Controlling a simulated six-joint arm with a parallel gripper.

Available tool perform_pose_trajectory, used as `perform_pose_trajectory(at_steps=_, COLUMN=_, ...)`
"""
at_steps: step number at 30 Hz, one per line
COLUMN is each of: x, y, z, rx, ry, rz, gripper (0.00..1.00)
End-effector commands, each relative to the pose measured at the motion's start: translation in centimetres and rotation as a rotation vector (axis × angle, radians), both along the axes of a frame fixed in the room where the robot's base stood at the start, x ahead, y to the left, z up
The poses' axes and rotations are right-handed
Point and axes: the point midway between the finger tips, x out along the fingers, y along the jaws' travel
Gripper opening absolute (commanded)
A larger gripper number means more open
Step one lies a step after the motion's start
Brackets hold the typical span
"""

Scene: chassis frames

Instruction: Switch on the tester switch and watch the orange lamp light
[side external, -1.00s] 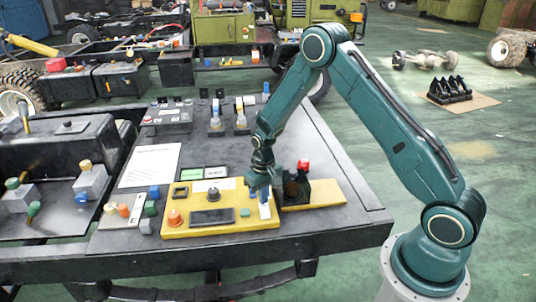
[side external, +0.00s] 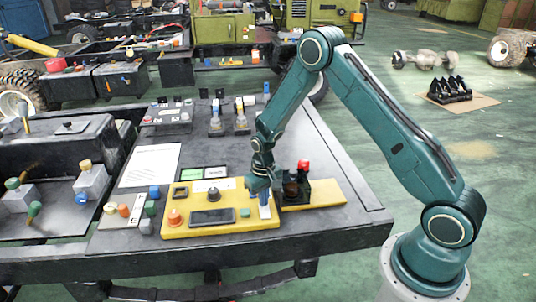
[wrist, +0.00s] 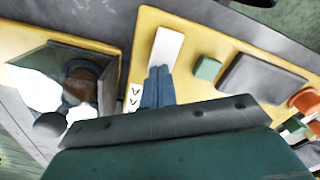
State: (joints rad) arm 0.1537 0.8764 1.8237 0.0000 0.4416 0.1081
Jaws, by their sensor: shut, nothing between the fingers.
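The yellow tester panel (side external: 225,228) lies on the dark bench. It carries a dark display (side external: 212,216), a small green button (side external: 245,212) and an orange round lamp or knob (side external: 175,218); I cannot tell if it is lit. A white switch plate (wrist: 168,46) sits near the panel's end. My gripper (wrist: 158,72) has its two blue fingers together and empty, over the white plate. In the side view, my gripper (side external: 264,200) is low over the same end of the panel. The fingers hide part of the plate, and contact is unclear.
A black housing (side external: 295,190) and red knob (side external: 303,165) stand close beside my gripper, on a neighbouring yellow plate (side external: 328,192). A white sheet (side external: 150,165) and small blocks lie to the left. The bench's right front corner is clear.

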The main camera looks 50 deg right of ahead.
Motion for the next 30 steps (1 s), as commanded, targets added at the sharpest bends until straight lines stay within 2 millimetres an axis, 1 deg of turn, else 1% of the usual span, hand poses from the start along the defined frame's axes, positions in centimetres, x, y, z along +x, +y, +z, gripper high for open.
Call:
perform_pose_trajectory(at_steps=18, x=0.0, y=0.0, z=-0.5, rx=0.000, ry=0.000, rz=0.000, gripper=0.00)
perform_pose_trajectory(at_steps=23, x=0.0, y=0.0, z=0.0, rx=0.000, ry=0.000, rz=0.000, gripper=0.00)
perform_pose_trajectory(at_steps=30, x=0.0, y=0.0, z=1.3, rx=0.000, ry=-0.001, rz=0.000, gripper=0.00)
